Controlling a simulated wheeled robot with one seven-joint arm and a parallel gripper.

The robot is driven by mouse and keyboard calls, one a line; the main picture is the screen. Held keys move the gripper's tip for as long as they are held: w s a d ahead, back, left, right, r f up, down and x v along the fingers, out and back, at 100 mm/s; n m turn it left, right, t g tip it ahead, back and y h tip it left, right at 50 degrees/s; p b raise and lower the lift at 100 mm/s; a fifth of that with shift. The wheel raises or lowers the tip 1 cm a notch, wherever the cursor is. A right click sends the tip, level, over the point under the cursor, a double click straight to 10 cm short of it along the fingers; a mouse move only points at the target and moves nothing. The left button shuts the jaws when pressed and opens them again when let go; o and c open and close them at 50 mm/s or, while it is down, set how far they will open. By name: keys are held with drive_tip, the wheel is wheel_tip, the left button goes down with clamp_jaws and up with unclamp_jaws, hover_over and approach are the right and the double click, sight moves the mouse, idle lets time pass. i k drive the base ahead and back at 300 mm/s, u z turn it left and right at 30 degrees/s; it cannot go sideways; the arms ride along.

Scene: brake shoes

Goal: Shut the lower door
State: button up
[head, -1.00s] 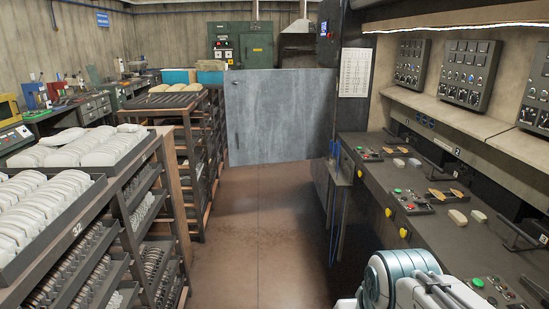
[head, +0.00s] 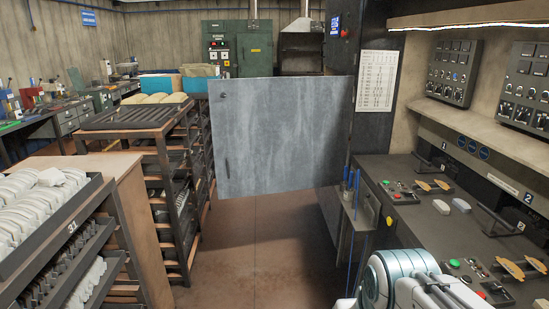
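A grey metal door (head: 280,137) stands swung out across the aisle ahead. It is joined at its right side near the dark cabinet column. A dark vertical handle shows near its lower left edge, and a small round fitting near its upper left corner. Whether this is the lower door, I cannot tell. Part of my white and teal arm shows at the bottom right. My gripper is not in view.
Racks of brake shoes (head: 38,205) line the left side. A dark rack with a slatted top (head: 130,117) stands near the door's left edge. A control bench (head: 420,215) runs along the right. The brown floor (head: 262,255) between is clear.

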sight(270, 135)
drive_tip(key=u, duration=0.15)
drive_tip(key=i, duration=3.25)
drive_tip(key=u, duration=0.05)
